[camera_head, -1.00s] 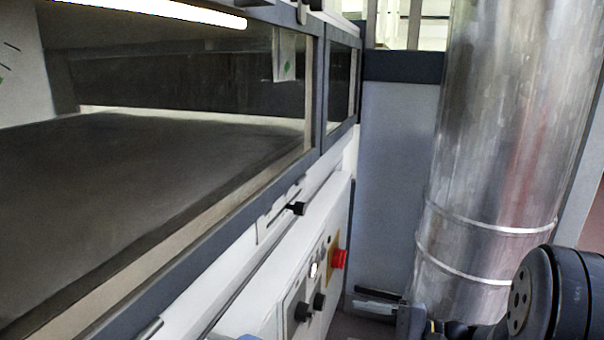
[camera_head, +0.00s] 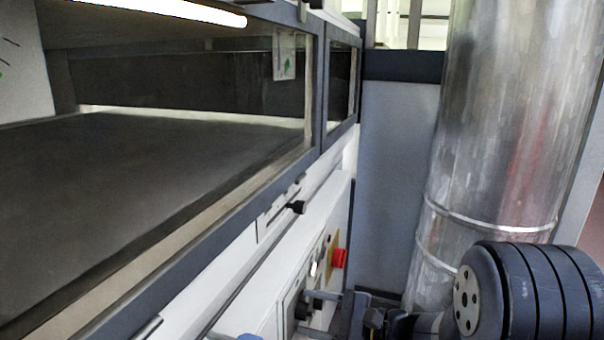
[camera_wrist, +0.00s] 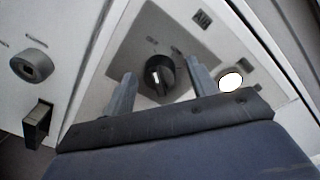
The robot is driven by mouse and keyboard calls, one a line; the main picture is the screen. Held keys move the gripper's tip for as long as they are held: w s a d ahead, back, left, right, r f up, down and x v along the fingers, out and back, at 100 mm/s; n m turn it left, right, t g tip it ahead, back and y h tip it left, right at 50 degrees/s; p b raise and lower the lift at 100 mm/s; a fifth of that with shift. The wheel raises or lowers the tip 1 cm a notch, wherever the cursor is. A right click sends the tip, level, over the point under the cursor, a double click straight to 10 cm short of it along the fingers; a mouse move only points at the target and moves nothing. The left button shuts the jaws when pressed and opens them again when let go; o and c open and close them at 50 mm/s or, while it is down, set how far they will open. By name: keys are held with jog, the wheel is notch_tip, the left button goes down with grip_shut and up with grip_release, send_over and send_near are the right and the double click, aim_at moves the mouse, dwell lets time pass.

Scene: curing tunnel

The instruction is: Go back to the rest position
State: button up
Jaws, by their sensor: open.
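My gripper (camera_wrist: 162,92) is open in the wrist view, with one grey finger on each side of a black rotary knob (camera_wrist: 160,74). The knob has a white mark and sits on a grey panel; nothing is held, and I cannot tell whether a finger touches it. In the head view my gripper (camera_head: 348,303) is at the lower middle, close in front of the control panel (camera_head: 325,242). A black knob (camera_head: 301,306) shows just left of it. My dark arm joint fills the lower right.
A red button (camera_head: 339,258) and a lit white button (camera_wrist: 230,81) are on the panel. The tunnel's dark belt (camera_head: 150,160) lies at left behind a framed window. A shiny metal duct (camera_head: 500,120) stands at right, close behind my arm.

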jog(key=m+p, duration=0.4)
jog(key=p, duration=0.1)
jog(key=shift+r, duration=0.2)
jog(key=m+p, duration=0.4)
jog(key=shift+g, duration=0.4)
jog(key=m+y+p, duration=0.1)
jog(key=m+p, duration=0.3)
jog(key=m, duration=0.2)
jog(key=shift+w+f, duration=0.1)
jog(key=shift+f, duration=0.05)
jog(key=shift+f+m+p, duration=0.15)
jog(key=shift+m+p, duration=0.45)
jog(key=shift+m, duration=0.8)
jog(key=shift+d, duration=0.15)
